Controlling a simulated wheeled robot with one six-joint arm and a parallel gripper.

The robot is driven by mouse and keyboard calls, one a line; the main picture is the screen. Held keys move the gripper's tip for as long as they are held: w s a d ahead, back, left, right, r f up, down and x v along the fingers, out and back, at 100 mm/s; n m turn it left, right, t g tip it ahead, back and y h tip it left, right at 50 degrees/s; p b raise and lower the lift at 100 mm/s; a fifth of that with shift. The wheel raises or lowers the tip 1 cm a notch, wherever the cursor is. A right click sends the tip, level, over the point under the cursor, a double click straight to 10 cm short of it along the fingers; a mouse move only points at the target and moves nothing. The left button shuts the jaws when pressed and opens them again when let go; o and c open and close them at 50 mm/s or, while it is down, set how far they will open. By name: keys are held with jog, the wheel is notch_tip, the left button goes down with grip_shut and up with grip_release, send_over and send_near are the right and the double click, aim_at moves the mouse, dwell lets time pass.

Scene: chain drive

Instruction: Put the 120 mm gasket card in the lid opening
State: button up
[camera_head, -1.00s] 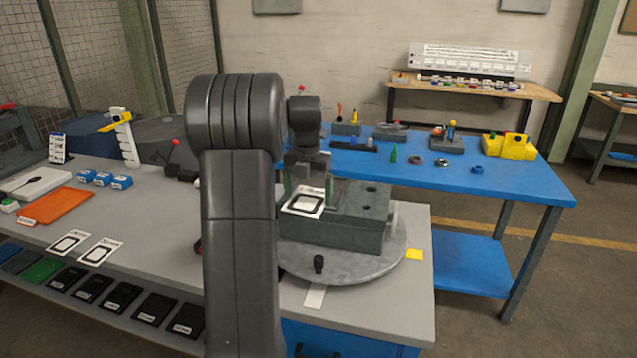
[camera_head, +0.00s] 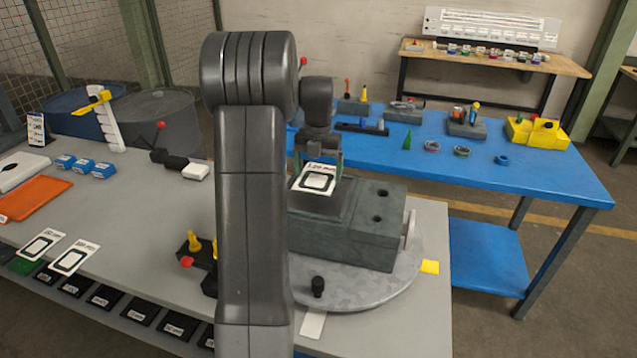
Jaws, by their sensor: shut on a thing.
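My gripper (camera_head: 319,163) is shut on a white gasket card (camera_head: 303,187) with a black rounded-square outline and a printed label. The label is too small to read surely. The card is tilted, its face towards the camera, over the left part of a grey-green housing (camera_head: 345,245). A darker area shows on the housing top below the card. I cannot tell whether the card touches it, and the lid opening is not clearly visible. Two similar cards lie on the grey table at the left, one (camera_head: 28,254) beside the other (camera_head: 88,247).
The housing sits on a round grey turntable (camera_head: 385,290) with a black knob (camera_head: 318,287). My arm hides part of the grey table (camera_head: 130,215). A blue table (camera_head: 530,185) with small parts stands behind. An orange mat (camera_head: 35,198) and blue boxes (camera_head: 84,165) are at the left.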

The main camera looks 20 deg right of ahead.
aim_at(318, 177)
jog(key=shift+f+p, duration=0.3)
jog(key=shift+f, duration=2.15)
jog(key=shift+f, duration=0.15)
jog(key=o, duration=0.7)
notch_tip(318, 177, up, 12)
jog(key=shift+r+b, duration=0.15)
jog(key=shift+b, duration=0.4)
